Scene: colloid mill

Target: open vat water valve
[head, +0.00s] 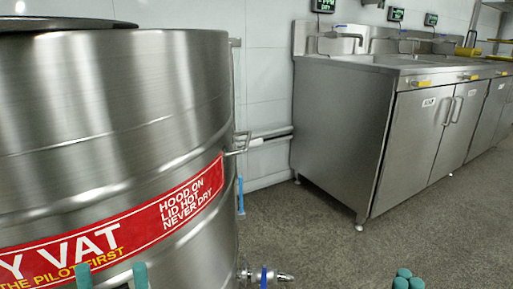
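The steel vat (120,110) fills the left of the head view, with a red label band around it. A metal tap with a blue lever (264,277) sticks out from its lower right side, cut off by the bottom edge; the lever looks upright. A thin blue vertical piece (240,195) shows higher up at the vat's right edge. I cannot tell which is the water valve. My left gripper (112,276) shows two teal fingertips well apart, in front of the label. My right gripper (408,279) shows teal fingertips bunched together, empty, right of the tap.
A steel sink cabinet (345,130) with doors stands along the back wall at the right. Pipes (268,132) run along the wall between vat and cabinet. The grey speckled floor (310,235) is clear between them.

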